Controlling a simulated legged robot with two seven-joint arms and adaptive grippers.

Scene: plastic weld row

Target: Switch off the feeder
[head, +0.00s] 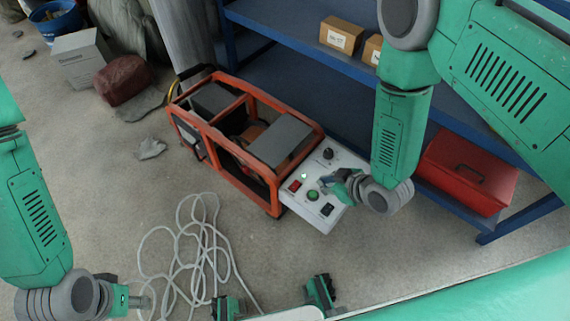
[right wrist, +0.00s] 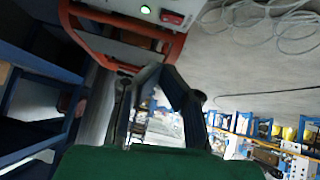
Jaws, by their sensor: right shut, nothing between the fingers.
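The feeder (head: 245,135) is an orange-framed machine on the floor. Its white control panel (head: 322,212) faces up and carries a red switch (head: 295,186), a green button (head: 312,195), a black switch (head: 327,210), a black knob (head: 328,154) and a small lit green lamp (head: 304,175). My right gripper (head: 328,183) is shut and empty, over the panel just right of the red switch; contact cannot be told. In the right wrist view, the red switch (right wrist: 172,18) and lit lamp (right wrist: 145,10) show at the top. My left gripper (head: 138,300) is low at left, away from the feeder; its jaws are unclear.
A loose white cable (head: 185,245) lies coiled on the floor in front of the feeder. A blue shelf (head: 280,50) stands behind, with cardboard boxes (head: 341,35) and a red toolbox (head: 468,172). A carton (head: 80,62) and a reddish-brown sack (head: 123,80) are at the back left.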

